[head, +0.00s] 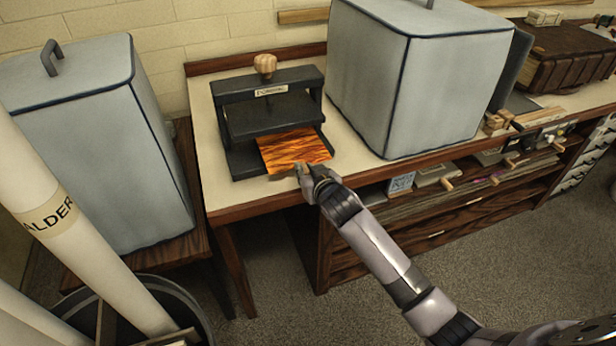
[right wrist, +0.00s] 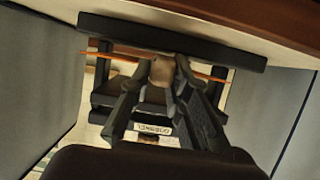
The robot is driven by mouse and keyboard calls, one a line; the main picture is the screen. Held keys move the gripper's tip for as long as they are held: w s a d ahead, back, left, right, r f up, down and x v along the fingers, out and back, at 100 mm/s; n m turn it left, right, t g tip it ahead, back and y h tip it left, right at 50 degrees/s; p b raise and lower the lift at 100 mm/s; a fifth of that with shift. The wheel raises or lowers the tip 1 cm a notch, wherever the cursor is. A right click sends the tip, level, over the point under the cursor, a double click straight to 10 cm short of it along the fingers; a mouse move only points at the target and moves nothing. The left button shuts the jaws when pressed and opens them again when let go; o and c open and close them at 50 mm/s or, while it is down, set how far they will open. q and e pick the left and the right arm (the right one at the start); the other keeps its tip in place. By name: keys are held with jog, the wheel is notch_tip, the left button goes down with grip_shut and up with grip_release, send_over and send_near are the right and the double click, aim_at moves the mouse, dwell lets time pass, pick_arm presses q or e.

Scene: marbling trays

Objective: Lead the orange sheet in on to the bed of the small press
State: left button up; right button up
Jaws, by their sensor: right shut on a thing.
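The orange sheet (head: 290,150), with a dark wavy pattern, lies partly in the opening of the small black press (head: 232,85). Its near part reaches forward over the press bed (head: 242,164); I cannot tell whether it touches the bed. The sheet's far edge is hidden under the press's upper plate. My left gripper is out of view.
The press stands on a pale table top (head: 212,178) with a wooden edge. A large grey covered box (head: 425,90) stands close on the right; another (head: 95,150) stands at the left. White rolls (head: 75,215) lean in a bin at the lower left.

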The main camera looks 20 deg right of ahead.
jog(key=shift+w+f+b, duration=0.1)
jog(key=shift+w+b, duration=0.6)
jog(key=shift+w, duration=0.4)
jog(key=shift+b+x, duration=0.7)
jog(key=shift+x, duration=0.45)
jog(key=shift+f, duration=0.2)
jog(key=shift+f, duration=0.25)
jog(key=o, duration=0.8)
jog(key=shift+o, duration=0.2)
